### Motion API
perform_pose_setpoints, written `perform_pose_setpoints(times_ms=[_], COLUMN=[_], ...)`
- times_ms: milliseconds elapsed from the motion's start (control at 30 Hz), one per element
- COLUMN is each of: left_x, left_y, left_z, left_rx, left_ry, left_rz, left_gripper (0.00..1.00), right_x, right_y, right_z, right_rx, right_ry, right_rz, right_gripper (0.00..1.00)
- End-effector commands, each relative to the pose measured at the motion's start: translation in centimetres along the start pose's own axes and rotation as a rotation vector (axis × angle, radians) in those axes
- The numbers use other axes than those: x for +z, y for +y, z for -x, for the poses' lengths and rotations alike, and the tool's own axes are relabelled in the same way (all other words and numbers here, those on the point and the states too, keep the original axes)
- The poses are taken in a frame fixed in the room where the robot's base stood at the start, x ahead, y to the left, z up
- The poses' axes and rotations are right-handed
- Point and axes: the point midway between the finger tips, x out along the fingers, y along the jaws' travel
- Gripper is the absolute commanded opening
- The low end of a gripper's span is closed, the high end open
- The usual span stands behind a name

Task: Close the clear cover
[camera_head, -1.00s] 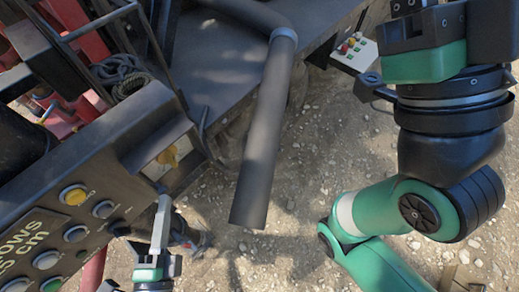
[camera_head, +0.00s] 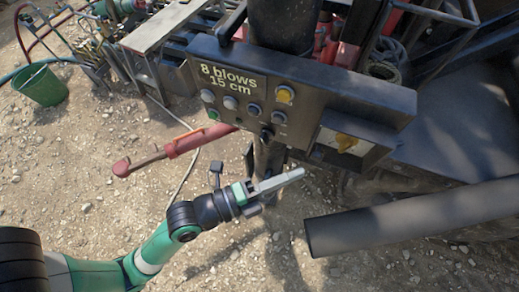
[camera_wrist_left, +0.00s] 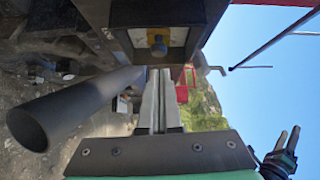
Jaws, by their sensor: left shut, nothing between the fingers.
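The box with a yellow switch (camera_head: 345,143) hangs on the right end of the control panel, its front facing my left gripper's side. The box shows again, close up, at the top of the left wrist view (camera_wrist_left: 158,46). I cannot make out the clear cover or how far it stands open. My left gripper (camera_head: 297,176) is shut and empty, below and left of the box; its fingers (camera_wrist_left: 159,78) point toward the lower side of the box in the wrist view. My right gripper (camera_wrist_left: 284,142) shows small in the left wrist view, its two fingers apart.
The control panel (camera_head: 235,76) has several buttons. A dark pipe (camera_head: 410,217) juts out at the right, close to my left gripper. A red bar (camera_head: 180,146) lies to the left. A green bucket (camera_head: 42,85) stands on gravel far left. Open gravel lies below the panel.

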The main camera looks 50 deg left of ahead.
Motion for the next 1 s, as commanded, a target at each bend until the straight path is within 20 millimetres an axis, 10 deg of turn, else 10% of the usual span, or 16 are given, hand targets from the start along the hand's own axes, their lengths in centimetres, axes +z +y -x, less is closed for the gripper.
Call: perform_pose_setpoints(times_ms=[500,1000], left_x=[7.4,8.2], left_y=[-0.8,-0.4], left_z=[2.9,3.3], left_rx=[0.002,-0.004], left_ry=[0.001,0.007], left_rz=[-0.001,-0.003], left_gripper=[0.00,0.00], right_x=[0.9,0.7], right_y=[0.0,0.0], right_z=[0.9,0.7], right_rx=[0.000,0.000], right_ry=[-0.001,-0.002], right_rz=[0.000,0.000], right_gripper=[0.50,0.50])
